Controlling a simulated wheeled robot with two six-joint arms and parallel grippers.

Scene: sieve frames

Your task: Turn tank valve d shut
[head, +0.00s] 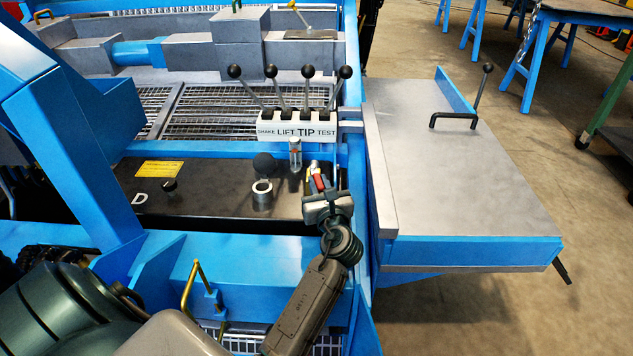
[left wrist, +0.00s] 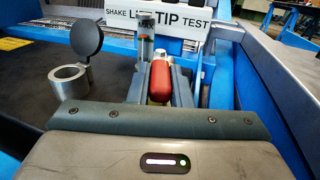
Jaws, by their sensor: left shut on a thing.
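The black tank (head: 215,205) marked D sits inside the blue frame. The red handle of its valve (head: 319,183) is at the tank's right end. My left gripper (head: 320,182) is shut on this red handle. In the left wrist view the red handle (left wrist: 160,82) shows between the fingers, pointing back toward my palm. The pale valve body is partly hidden behind it. How far the valve is turned I cannot tell. My right gripper is not in view.
A filler neck (head: 261,194) with its dark cap (head: 264,164) raised and a small upright gauge (head: 295,152) stand left of the gripper. A lever box (head: 297,128) with several black-knobbed levers is behind. The blue side rail and a grey side table (head: 460,170) lie to the right.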

